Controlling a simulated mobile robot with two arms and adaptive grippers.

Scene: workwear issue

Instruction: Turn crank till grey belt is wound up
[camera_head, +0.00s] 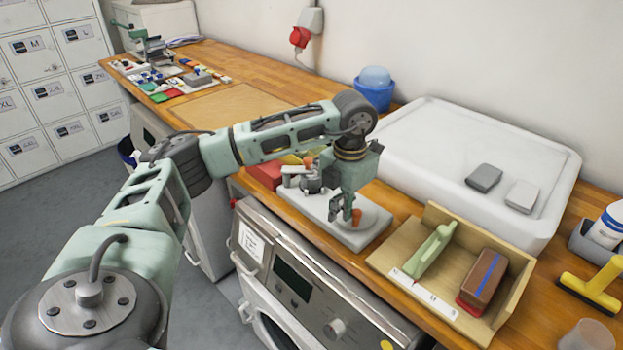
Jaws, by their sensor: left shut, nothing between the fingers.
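My left gripper (345,215) points down over a pale grey base plate (322,213) on the wooden counter. Its fingers are shut and empty, right beside a small orange knob (356,216), which looks like the crank's handle; whether they touch it I cannot tell. A flat round grey disc (374,218) lies on the plate behind the knob. A metal fitting (298,175) stands at the plate's far left end. The crank arm is mostly hidden by my gripper, and I cannot make out the grey belt clearly. My right gripper is out of view.
A wooden tray (516,266) with a green tool (432,250) and a brown brush-like block (484,279) stands close to the right of the plate. A red box (264,172) sits left. The counter's front edge is near.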

